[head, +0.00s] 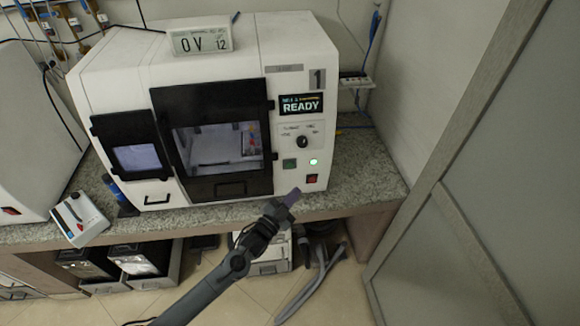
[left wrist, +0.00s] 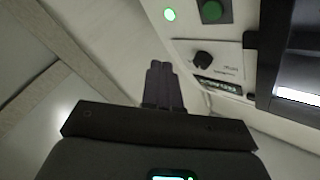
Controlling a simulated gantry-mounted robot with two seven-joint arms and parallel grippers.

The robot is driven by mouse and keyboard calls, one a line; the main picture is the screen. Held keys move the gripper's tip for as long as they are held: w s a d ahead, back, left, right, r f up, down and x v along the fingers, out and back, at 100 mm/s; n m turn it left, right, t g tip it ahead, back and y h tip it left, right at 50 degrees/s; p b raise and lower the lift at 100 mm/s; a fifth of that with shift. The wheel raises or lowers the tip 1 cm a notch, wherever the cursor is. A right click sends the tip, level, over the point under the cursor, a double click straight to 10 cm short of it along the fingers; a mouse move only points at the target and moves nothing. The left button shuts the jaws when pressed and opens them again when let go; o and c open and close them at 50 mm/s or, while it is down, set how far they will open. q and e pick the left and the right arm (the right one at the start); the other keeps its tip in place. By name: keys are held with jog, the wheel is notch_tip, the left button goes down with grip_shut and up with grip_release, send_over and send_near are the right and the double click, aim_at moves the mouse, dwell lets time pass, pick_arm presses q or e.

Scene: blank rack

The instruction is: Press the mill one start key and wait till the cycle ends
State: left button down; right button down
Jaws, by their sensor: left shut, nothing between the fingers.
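Mill one (head: 235,70) is a white machine with a "1" plate and a dark display (head: 301,104) reading READY. Its panel has a green square key (head: 289,163), a lit green lamp (head: 314,162), a red key (head: 312,179) and a black knob (head: 302,142). My left gripper (head: 292,196) is shut and empty, just below and in front of the panel, apart from the green key. In the left wrist view, the green key (left wrist: 212,11) and lamp (left wrist: 169,14) show at the top, beyond the shut fingers (left wrist: 163,85). My right gripper is out of view.
The mill's dark-framed door (head: 213,140) is closed. The speckled counter (head: 350,175) has free room right of the mill. A small white device (head: 79,218) sits at the counter's left front. A grey framed partition (head: 490,170) stands at the right.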

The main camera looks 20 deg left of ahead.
aim_at(290, 165)
pick_arm(q)
jog(key=w+a+b, duration=0.4)
jog(key=w+b, duration=0.2)
jog(key=w, duration=0.1)
jog(key=shift+w+a+f+b, duration=0.15)
jog(key=shift+w+f+b, duration=0.1)
jog(key=shift+b, duration=0.15)
dwell(0.7)
dwell(0.8)
jog(key=shift+w+a, duration=0.1)
dwell(0.5)
jog(key=shift+w+a+b, duration=0.15)
jog(key=shift+w+b, duration=0.15)
jog(key=shift+b, duration=0.05)
